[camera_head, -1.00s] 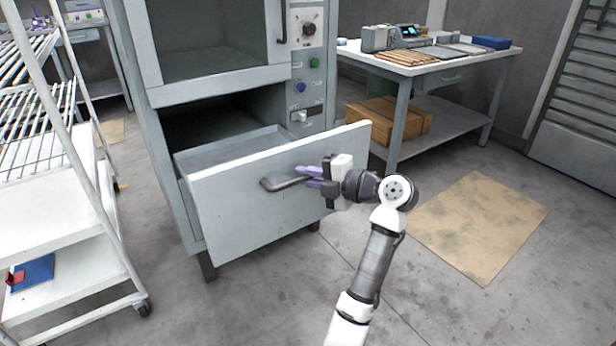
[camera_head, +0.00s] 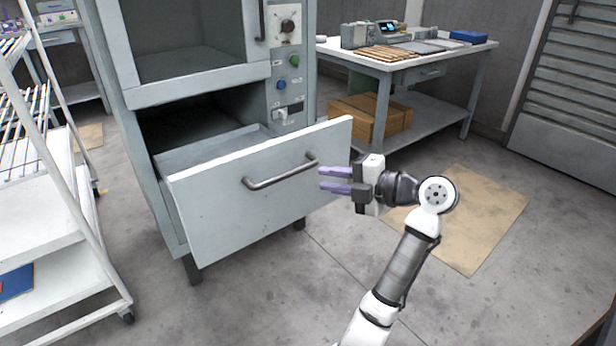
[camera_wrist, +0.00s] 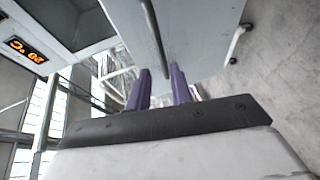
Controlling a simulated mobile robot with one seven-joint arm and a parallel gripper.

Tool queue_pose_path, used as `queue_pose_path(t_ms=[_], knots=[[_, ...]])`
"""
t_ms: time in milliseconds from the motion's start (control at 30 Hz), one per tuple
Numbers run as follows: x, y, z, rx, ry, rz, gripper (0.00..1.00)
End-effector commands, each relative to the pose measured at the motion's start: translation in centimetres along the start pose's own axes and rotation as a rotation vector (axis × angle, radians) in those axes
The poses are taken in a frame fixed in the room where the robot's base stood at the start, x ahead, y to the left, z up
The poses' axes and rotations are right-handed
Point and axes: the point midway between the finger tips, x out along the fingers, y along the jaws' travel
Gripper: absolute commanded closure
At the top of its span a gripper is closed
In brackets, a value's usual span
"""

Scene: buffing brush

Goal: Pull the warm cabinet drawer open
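The warm cabinet (camera_head: 200,95) stands left of centre in the head view, with its lower drawer (camera_head: 230,205) pulled well out and the space inside showing. The drawer's grey bar handle (camera_head: 282,175) runs across its front panel. My gripper (camera_head: 322,180) is just right of the handle, apart from it, with its purple fingers open and nothing between them. In the wrist view the two purple fingers (camera_wrist: 158,88) are spread, and the drawer front with its handle (camera_wrist: 157,38) lies beyond them.
A white rack trolley (camera_head: 60,215) stands on the left. A workbench (camera_head: 400,60) with instruments and a wooden crate (camera_head: 370,118) below is at the back right. A tan mat (camera_head: 475,225) lies on the floor. The floor in front of the drawer is clear.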

Motion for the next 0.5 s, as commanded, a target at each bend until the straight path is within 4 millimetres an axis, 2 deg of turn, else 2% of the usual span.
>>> queue_pose_path(t_ms=[100, 200, 500], knots=[[-1.9, 0.0, 0.0, 0.000, -0.002, 0.000, 0.78], [-2.9, 0.0, 0.0, 0.000, -0.001, 0.001, 0.78], [-3.4, 0.0, 0.0, 0.000, 0.001, 0.000, 0.78]])
